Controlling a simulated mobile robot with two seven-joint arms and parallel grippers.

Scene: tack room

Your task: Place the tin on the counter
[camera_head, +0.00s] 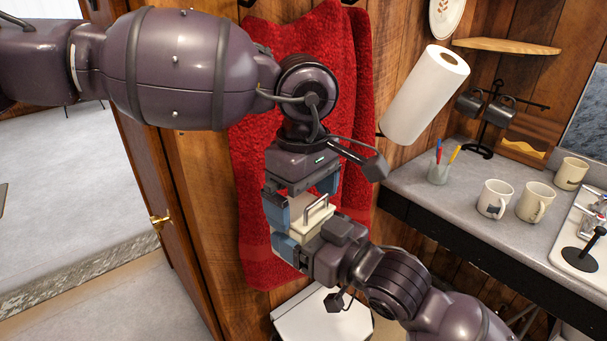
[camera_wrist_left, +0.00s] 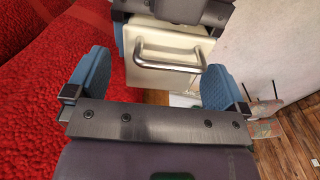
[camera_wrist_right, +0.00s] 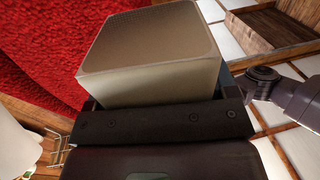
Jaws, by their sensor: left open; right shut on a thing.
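The tin (camera_head: 296,226) is a cream box with a metal bar handle on one face. My right gripper (camera_head: 312,236) is shut on it and holds it in the air before the red towel; the tin fills the upper middle of the right wrist view (camera_wrist_right: 150,65). My left gripper (camera_head: 302,194) is open just above it in the head view. In the left wrist view, the blue fingers stand apart with the tin's handle face (camera_wrist_left: 160,77) beyond and between them. I cannot tell whether they touch it. The counter (camera_head: 440,206) is at the right.
Two mugs (camera_head: 494,199), a third mug (camera_head: 571,173), a pen cup (camera_head: 438,174) and a sink (camera_head: 580,250) are on the counter. A paper towel roll (camera_head: 424,95) hangs above its left end. The counter's near left part is clear. A white bin (camera_head: 322,318) stands below.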

